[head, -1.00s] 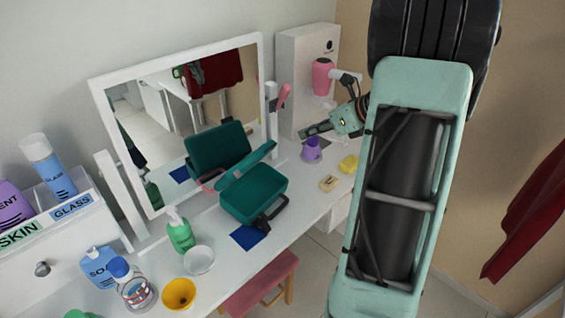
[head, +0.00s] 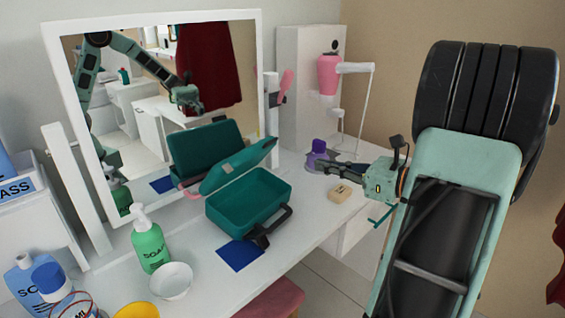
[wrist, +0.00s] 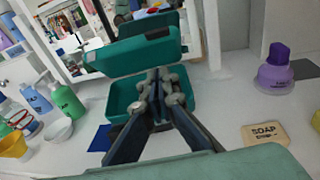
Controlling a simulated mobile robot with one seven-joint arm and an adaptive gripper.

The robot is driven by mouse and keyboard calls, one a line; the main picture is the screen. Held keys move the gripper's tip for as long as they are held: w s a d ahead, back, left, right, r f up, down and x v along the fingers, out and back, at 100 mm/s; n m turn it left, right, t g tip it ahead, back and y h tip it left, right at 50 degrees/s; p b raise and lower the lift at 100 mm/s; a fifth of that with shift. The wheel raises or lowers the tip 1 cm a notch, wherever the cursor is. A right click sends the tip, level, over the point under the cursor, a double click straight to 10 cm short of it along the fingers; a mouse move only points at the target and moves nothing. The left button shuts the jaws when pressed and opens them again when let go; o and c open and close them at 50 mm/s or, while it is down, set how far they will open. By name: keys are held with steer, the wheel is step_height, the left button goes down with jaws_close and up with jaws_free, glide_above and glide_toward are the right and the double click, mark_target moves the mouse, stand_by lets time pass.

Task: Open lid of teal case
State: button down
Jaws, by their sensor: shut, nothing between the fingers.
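The teal case (head: 248,204) stands on the white desk in front of the mirror, its black handle (head: 270,228) toward the desk's front edge. Its lid (head: 238,166) is raised and tilted over the back, and the hollow inside shows. The case also shows in the wrist view (wrist: 122,100), with the lid (wrist: 133,50) standing up behind it. My gripper (head: 312,164) is to the right of the case in the head view, apart from it, with fingers pointing left toward it. In the wrist view the closed fingertips (wrist: 158,76) overlap the case's opening; they hold nothing.
A purple bottle (head: 317,150) is close by my fingers, and a soap box (head: 340,193) lies in front of them. A green soap bottle (head: 150,243), white bowl (head: 171,281) and blue square (head: 240,254) are left of and before the case. The mirror (head: 75,170) stands behind.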

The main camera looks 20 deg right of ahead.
steer(key=b, duration=0.2)
glide_toward(271, 144)
step_height(271, 144, down, 4)
steer(key=w+a, duration=0.1)
steer(key=w, duration=0.1)
steer(key=shift+w+a+r, duration=0.3)
steer(key=shift+w+r, duration=0.2)
steer(key=shift+w, duration=0.1)
steer(key=shift+w+a+r, duration=0.3)
steer(key=shift+w+r, duration=0.15)
steer(key=shift+w, duration=0.1)
steer(key=shift+w+a+r+b, duration=0.25)
steer(key=shift+w+r+b, duration=0.05)
steer(key=shift+w+r, duration=0.2)
